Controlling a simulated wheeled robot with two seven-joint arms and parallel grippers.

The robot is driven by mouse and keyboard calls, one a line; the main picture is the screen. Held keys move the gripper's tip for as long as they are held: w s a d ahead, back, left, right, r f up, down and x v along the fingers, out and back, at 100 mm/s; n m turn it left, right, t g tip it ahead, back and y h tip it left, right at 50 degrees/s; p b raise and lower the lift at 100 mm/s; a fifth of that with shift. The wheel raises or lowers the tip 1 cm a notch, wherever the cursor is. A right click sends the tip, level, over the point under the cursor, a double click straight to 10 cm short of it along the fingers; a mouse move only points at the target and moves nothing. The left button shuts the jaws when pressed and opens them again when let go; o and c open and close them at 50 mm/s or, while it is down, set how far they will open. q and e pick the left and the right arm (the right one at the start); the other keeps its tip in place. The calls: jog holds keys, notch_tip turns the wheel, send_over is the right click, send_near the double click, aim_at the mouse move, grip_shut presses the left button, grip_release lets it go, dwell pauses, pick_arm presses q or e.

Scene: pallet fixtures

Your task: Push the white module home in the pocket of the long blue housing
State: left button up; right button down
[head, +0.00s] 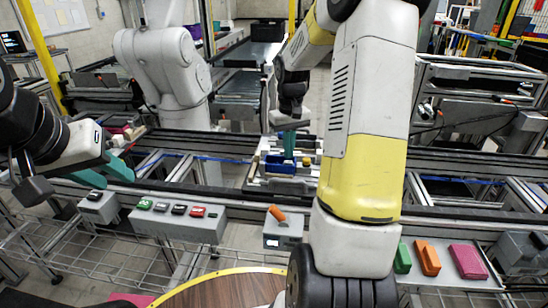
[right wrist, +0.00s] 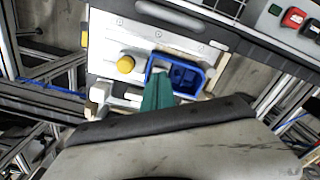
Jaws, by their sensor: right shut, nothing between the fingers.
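The blue housing (head: 279,164) sits on a pale fixture plate across the rails in the head view. In the right wrist view the blue housing (right wrist: 188,75) shows its raised rim and dark blue inside. My right gripper (head: 289,152) points down at it, shut and empty. Its teal fingertips (right wrist: 157,82) overlap the housing's near left end; I cannot tell whether they touch. Pale blocks (right wrist: 98,97) stand left of the fingers. My left gripper (head: 108,176) is open and empty, far left of the housing.
A yellow knob (right wrist: 125,64) stands on the plate left of the housing in the wrist view. Grey button boxes (head: 180,222) line the front rail. An orange piece (head: 277,213) sits on a box in front of the fixture. Colored blocks (head: 428,257) lie right of my arm.

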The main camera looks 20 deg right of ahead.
aim_at(288, 162)
jog(key=shift+f, duration=0.1)
dwell(0.6)
jog(key=shift+f, duration=0.7)
dwell(0.4)
jog(key=shift+r, duration=3.45)
jog(key=s+a+r+t+y, duration=0.1)
jog(key=s+a+r+t, duration=0.2)
jog(key=s, duration=0.8)
jog(key=s+a+r+t+y, duration=0.1)
jog(key=s+a+r+t, duration=0.2)
jog(key=s+a+r, duration=0.4)
jog(key=s+a, duration=0.2)
jog(key=s, duration=0.2)
jog(key=shift+s+a+r, duration=0.15)
jog(key=shift+a, duration=0.05)
